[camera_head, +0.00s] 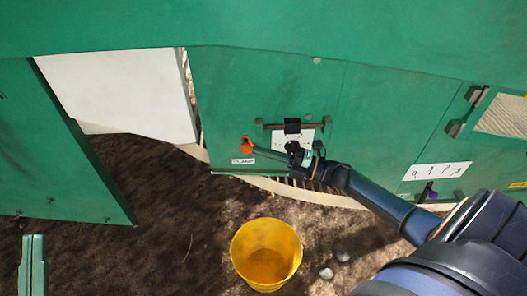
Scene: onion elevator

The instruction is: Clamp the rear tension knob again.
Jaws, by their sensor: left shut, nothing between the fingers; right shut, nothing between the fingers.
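A green machine panel (230,100) fills the upper view. An orange knob (246,144) with a grey lever running right from it sits low on the panel, above a small white label (243,161). A white marked plate (281,137) with a dark round part lies right of it. I cannot tell which part is the rear tension knob. My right gripper (297,156) is shut and empty at the lever's right end, just below the plate; whether it touches is unclear. My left gripper is not in view.
A horizontal bar handle (275,126) crosses above the plate. A yellow bucket (266,250) stands on the soil below. Stones (326,273) lie beside it. A green panel (70,150) stands at the left, and a green post (32,268) is at the lower left.

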